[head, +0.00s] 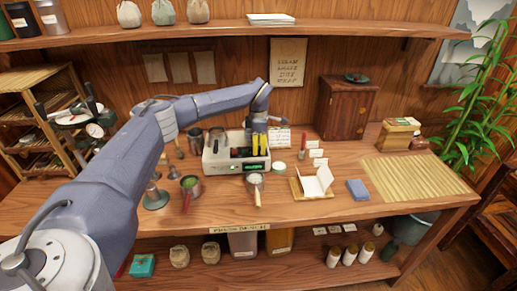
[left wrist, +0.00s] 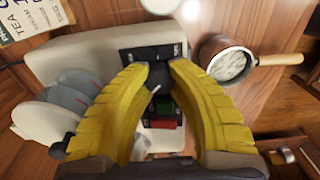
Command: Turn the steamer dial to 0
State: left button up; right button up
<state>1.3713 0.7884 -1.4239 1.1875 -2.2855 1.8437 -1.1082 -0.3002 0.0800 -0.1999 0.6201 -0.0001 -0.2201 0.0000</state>
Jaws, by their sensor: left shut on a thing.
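The steamer (head: 213,162) is a cream box on the table, with a dark front panel. In the left wrist view its cream body (left wrist: 85,48) fills the upper left. The dark dial (left wrist: 160,76) on the black panel shows a pale pointer line. My left gripper (head: 259,150), with yellow fingers, reaches down to the steamer's front. In the left wrist view the left gripper (left wrist: 161,68) has its fingertips on either side of the dial, shut on it. The fingers partly hide the panel, and its markings are too small to read. My right gripper is not in view.
A small pan of pale contents (head: 255,180) stands close in front of the steamer. A pot with green contents (head: 190,184) stands to its left. The bamboo mat (head: 412,176) is clear.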

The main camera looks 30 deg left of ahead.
aim_at(259, 147)
pick_arm(q)
jog(key=shift+n, duration=0.3)
grip_shut()
jog(key=n, duration=0.2)
jog(key=shift+n, duration=2.5)
jog(key=o, duration=1.1)
grip_release()
jog(key=shift+o, duration=0.2)
notch_tip(259, 147, up, 12)
